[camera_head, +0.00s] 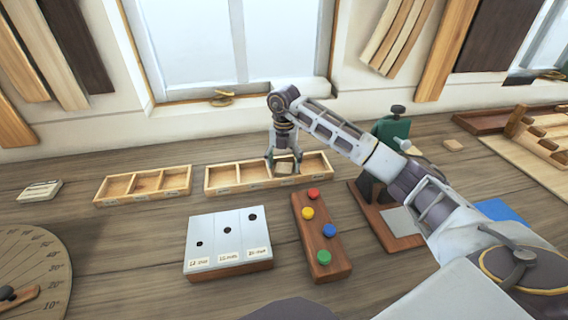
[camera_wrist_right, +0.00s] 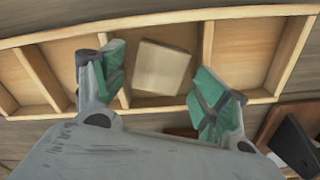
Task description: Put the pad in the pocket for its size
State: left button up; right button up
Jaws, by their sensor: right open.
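The pad is a small pale wooden square (camera_head: 285,168). It lies in a middle pocket of the right-hand wooden tray (camera_head: 222,190), turned slightly against the pocket walls. In the right wrist view the pad (camera_wrist_right: 160,68) sits between two dividers, with bare pocket floor around part of it. My right gripper (camera_head: 284,160) is over this pocket and open. Its green fingertips (camera_wrist_right: 161,72) stand on either side of the pad, with gaps to both. The labels on the tray's front are too small to read. My left gripper is out of view.
A second wooden tray (camera_head: 145,195) with empty pockets stands to the left. In front are a white gauge block (camera_head: 228,232) with holes and a wooden board (camera_head: 312,240) with coloured knobs. A green-topped device (camera_head: 390,130) stands right, near my right arm.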

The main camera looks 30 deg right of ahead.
aim_at(284, 167)
notch_tip(284, 167, up, 6)
jog(key=shift+f, duration=0.2)
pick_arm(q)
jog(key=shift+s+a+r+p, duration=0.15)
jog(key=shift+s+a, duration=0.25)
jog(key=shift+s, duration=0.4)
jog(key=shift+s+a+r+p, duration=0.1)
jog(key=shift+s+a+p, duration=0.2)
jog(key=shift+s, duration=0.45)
pick_arm(e)
notch_tip(284, 167, up, 7)
